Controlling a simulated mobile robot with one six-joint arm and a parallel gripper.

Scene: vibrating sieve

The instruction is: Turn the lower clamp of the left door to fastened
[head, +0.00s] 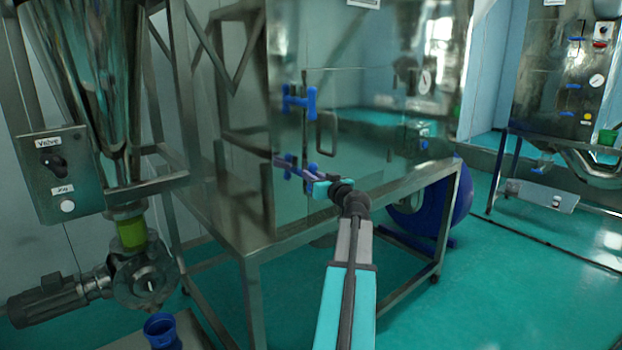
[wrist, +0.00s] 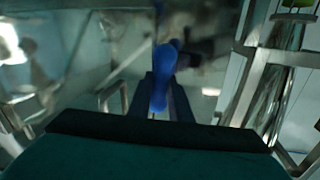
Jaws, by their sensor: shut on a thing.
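The left door (head: 340,142) is a shiny metal panel on the sieve housing, with a loop handle (head: 326,133). Its upper clamp (head: 298,99) is blue and sits at the door's left edge. The lower clamp (head: 290,165) is also blue, below it, and is partly hidden by my gripper. My gripper (head: 296,172) reaches to the lower clamp. In the wrist view a blue clamp handle (wrist: 162,75) stands between the two dark fingers of my gripper (wrist: 165,95), which are shut on it. The clamp's exact angle is hard to tell.
At the left are a control box (head: 62,175) and a valve with a motor (head: 140,280).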

